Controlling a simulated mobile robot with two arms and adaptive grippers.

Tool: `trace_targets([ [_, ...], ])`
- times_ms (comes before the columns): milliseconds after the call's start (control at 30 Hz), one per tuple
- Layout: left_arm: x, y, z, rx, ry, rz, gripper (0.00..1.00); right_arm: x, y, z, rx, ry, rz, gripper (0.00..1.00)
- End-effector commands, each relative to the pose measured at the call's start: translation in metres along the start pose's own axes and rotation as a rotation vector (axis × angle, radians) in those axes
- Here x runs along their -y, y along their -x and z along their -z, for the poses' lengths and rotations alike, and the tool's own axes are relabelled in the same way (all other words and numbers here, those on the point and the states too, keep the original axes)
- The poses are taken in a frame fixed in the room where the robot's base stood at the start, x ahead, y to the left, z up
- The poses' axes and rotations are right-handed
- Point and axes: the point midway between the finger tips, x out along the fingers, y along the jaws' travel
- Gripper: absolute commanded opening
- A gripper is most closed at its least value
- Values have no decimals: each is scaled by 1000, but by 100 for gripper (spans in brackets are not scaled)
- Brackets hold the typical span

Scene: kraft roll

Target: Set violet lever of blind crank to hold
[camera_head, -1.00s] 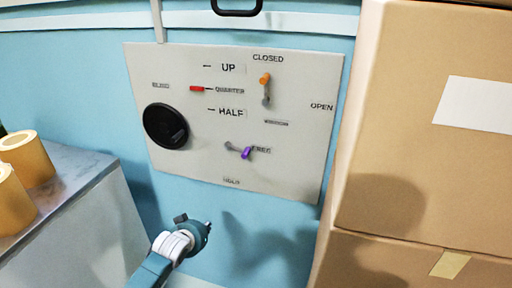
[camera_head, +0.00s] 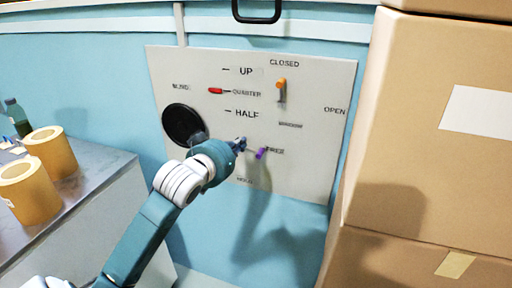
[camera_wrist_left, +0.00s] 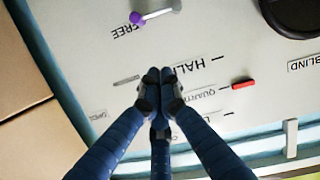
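The violet lever (camera_head: 261,153) sits low on the pale wall panel (camera_head: 315,170), its violet end pointing right at the FREE label. A HOLD label (camera_head: 245,180) is lower on the panel. In the left wrist view the lever's violet knob (camera_wrist_left: 137,18) and grey arm show at the top, clear of my fingers. The round black blind crank (camera_head: 181,122) is left of the lever, partly behind my arm. My left gripper (camera_head: 241,144) is in front of the panel, just left of the violet knob. In the wrist view its fingertips (camera_wrist_left: 159,76) are together with nothing visible between them. My right gripper is not in view.
An orange lever (camera_head: 281,84) points up at CLOSED, and a red pointer (camera_head: 216,91) is at QUARTER. Cardboard boxes (camera_head: 420,150) stand close on the right. Kraft rolls (camera_head: 50,150) and a bottle (camera_head: 17,117) stand on the counter (camera_head: 95,170) at left.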

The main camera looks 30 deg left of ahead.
Motion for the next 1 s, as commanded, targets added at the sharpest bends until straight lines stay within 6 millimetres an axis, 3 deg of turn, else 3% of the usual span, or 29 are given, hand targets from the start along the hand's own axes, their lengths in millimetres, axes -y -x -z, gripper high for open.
trace_targets([
  [167,0,-16,2,0,1,1,0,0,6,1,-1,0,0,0],
  [600,-1,-102,3,1,0,0,0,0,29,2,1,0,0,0],
  [733,0,-104,-22,5,1,0,0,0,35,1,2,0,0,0],
  [1000,0,-109,-39,0,-1,0,0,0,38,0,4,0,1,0],
])
